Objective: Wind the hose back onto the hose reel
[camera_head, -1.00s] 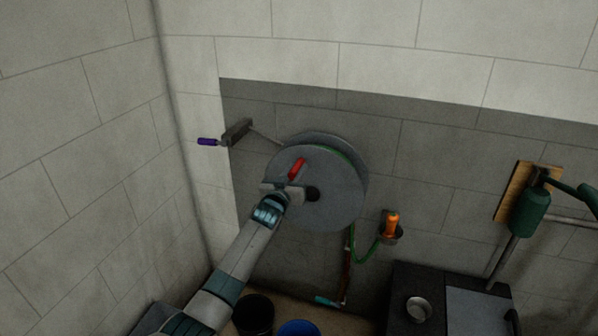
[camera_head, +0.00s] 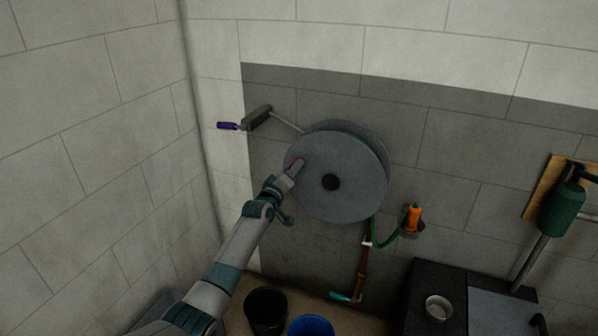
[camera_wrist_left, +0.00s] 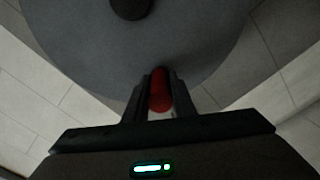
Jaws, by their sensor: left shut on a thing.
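The hose reel (camera_head: 345,190) is a large grey disc mounted on the wall, with a dark hub (camera_head: 331,182) at its centre. A thin line of the green hose (camera_head: 358,140) shows behind the front disc, and a green length hangs below it (camera_head: 386,242). My left gripper (camera_head: 294,170) is shut on the red crank handle (camera_head: 300,161) at the left side of the disc. In the left wrist view the red handle (camera_wrist_left: 160,92) stands between the two fingers, near the disc's edge. My right gripper is not in view.
An orange nozzle (camera_head: 414,217) sits in a wall holder right of the reel. A purple-handled lever (camera_head: 228,126) sticks out at upper left. A black bucket (camera_head: 267,311) and a blue bucket (camera_head: 311,327) stand below. A dark bench (camera_head: 432,277) is at lower right.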

